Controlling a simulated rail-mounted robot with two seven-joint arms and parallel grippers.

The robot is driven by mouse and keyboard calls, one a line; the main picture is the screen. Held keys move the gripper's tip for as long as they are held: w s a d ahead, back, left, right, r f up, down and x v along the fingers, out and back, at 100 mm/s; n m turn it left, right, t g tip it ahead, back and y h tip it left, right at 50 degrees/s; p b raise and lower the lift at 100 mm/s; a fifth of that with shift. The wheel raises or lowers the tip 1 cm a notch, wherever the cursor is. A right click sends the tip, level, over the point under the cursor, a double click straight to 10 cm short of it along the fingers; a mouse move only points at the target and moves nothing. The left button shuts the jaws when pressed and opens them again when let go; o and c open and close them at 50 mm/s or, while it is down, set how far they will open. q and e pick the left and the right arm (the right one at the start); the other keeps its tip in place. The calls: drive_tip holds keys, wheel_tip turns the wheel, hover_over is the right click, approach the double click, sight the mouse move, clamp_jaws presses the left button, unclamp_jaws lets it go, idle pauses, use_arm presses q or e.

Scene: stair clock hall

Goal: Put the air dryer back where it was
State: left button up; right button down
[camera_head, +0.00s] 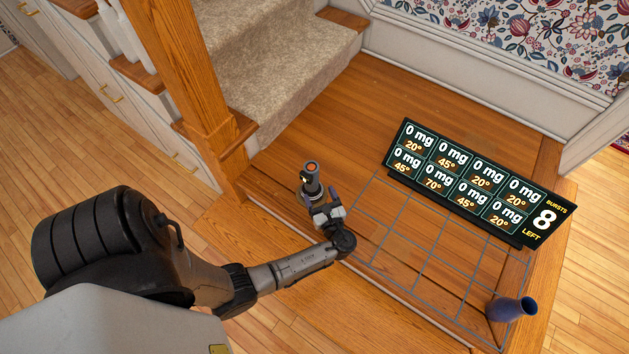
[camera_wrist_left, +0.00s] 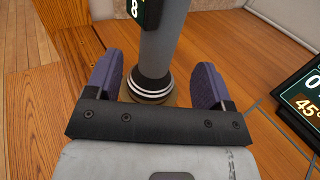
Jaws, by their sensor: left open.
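The air dryer (camera_head: 311,178) appears to be the grey upright cylinder with an orange top, standing on the wooden landing near the newel post. In the left wrist view its grey body (camera_wrist_left: 163,50) has a black foot with white rings, on a pale brownish base, and a small dark display at the top edge. My left gripper (camera_head: 323,208) is open at the dryer. In the left wrist view its two purple fingers stand either side of the dryer's lower part, with a gap on each side. My right gripper is not in view.
A dark blue vase (camera_head: 507,309) is at the grid's front right corner. The newel post (camera_head: 195,90) and carpeted stairs (camera_head: 280,60) are close behind.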

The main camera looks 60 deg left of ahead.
use_arm(q)
drive_tip(key=s+d+n+g+h, duration=0.1)
drive_tip(key=s+d+n+h, duration=0.6)
drive_tip(key=s+n, duration=0.4)
drive_tip(key=s+d+r+n+t+h, duration=0.1)
drive_tip(key=s+d+r+n+h, duration=0.2)
drive_tip(key=d+r+h, duration=0.2)
drive_tip(key=s+d+r+n+t+h+p, duration=0.1)
drive_tip(key=s+d+r+n+h, duration=0.2)
drive_tip(key=d+r+h, duration=0.2)
drive_tip(key=shift+r+n+h, duration=0.15)
drive_tip(key=shift+n+h, duration=0.15)
drive_tip(key=shift+h, duration=0.2)
wheel_tip(320, 180, up, 60)
drive_tip(key=p, duration=6)
